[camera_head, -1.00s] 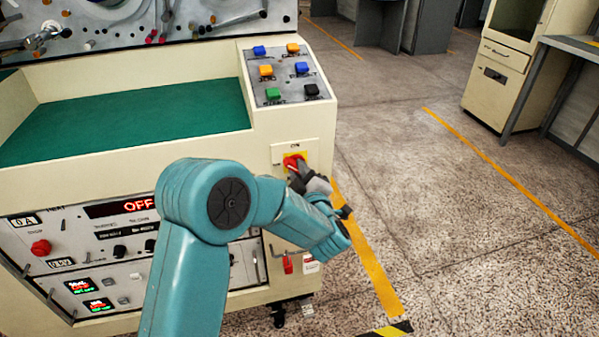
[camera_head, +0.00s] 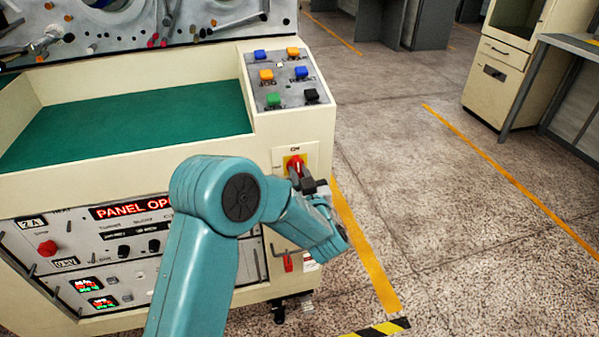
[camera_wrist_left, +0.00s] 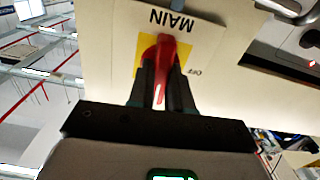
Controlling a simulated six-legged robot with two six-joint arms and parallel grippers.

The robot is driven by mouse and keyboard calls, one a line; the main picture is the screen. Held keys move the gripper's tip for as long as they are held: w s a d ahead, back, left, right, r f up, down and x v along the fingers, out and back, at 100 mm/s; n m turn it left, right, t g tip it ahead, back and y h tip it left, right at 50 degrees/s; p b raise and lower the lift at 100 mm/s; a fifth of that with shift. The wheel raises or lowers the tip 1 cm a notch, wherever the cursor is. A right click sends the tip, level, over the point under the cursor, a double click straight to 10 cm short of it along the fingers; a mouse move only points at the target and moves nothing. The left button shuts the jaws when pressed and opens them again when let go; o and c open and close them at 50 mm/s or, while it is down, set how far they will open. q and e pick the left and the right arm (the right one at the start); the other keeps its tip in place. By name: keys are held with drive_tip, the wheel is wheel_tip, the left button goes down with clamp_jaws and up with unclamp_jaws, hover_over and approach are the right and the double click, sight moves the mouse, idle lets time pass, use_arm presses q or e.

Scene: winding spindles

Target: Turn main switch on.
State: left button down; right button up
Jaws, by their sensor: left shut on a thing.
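The main switch is a red rotary handle (camera_head: 295,164) on a yellow plate (camera_head: 288,160), on the front of the cream machine cabinet. In the head view the handle stands close to upright. In the left wrist view the red handle (camera_wrist_left: 162,60) lies between the two dark fingers, under the upside-down word MAIN, with OFF lettered to one side. My left gripper (camera_head: 302,178) is shut on the handle; it also shows in the left wrist view (camera_wrist_left: 160,85). My right gripper is not seen.
A sloped button panel (camera_head: 286,78) with several coloured buttons sits above the switch. A green work surface (camera_head: 125,118) lies to its left. A red lever or tag (camera_head: 288,263) hangs below the switch. The floor (camera_head: 400,190) to the right is clear.

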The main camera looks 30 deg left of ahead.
use_arm(q)
drive_tip(key=shift+m, duration=0.5)
drive_tip(key=c, duration=1)
unclamp_jaws()
drive_tip(key=shift+c, duration=0.2)
drive_tip(key=v, duration=1.6)
drive_tip(key=shift+s, duration=0.2)
drive_tip(key=shift+d, duration=0.1)
